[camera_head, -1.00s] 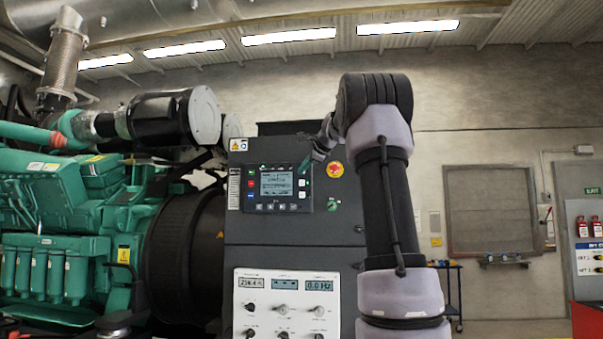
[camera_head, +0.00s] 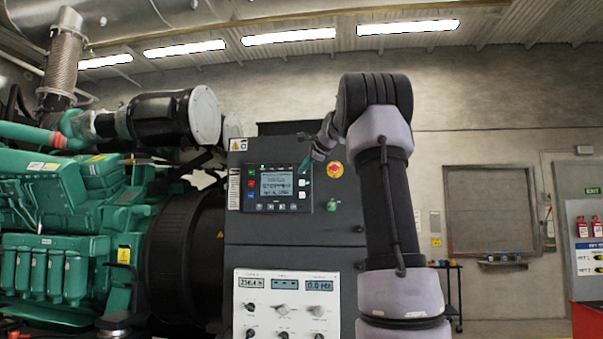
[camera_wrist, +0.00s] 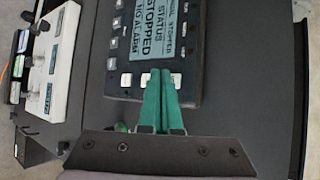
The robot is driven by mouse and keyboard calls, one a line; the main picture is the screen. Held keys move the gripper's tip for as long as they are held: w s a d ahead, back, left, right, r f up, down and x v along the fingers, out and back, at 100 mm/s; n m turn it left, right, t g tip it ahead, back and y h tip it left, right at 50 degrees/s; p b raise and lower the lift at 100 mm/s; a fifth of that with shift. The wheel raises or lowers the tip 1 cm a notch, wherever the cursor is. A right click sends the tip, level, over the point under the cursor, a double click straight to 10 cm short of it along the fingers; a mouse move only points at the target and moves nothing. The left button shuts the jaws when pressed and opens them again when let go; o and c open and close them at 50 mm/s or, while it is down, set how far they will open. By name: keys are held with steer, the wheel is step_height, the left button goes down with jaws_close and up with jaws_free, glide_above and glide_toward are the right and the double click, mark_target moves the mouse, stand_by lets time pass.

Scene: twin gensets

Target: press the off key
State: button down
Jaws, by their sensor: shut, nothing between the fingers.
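The dark controller (camera_head: 236,205) is set in the upper face of the black cabinet, with a lit screen (camera_head: 276,185) in it. Green, red and blue keys line the screen's left side and pale keys (camera_head: 302,184) its right. In the wrist view the screen (camera_wrist: 148,30) appears turned sideways and reads "STOPPED". Pale keys (camera_wrist: 126,80) lie along its lower edge there. I cannot read which is the off key. My gripper (camera_wrist: 161,73) is shut and empty, its green fingertips over the pale key row and hiding part of it. Contact cannot be told. It comes from the right (camera_head: 306,166).
A white meter panel (camera_head: 285,296) with knobs is below the controller. A red-and-yellow emergency button (camera_head: 335,169) and a small green control (camera_head: 333,205) are right of the controller, close to my arm. The green engine (camera_head: 65,230) fills the left.

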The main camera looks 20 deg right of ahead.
stand_by(0.3)
steer(key=shift+w+d, duration=0.3)
steer(key=shift+w, duration=0.05)
steer(key=shift+w+d, duration=0.25)
steer(key=shift+w, duration=0.15)
stand_by(0.7)
steer(key=shift+s+a, duration=0.5)
steer(key=shift+s, duration=0.25)
steer(key=s+a, duration=0.3)
steer(key=s, duration=0.2)
steer(key=shift+a, duration=0.2)
stand_by(0.9)
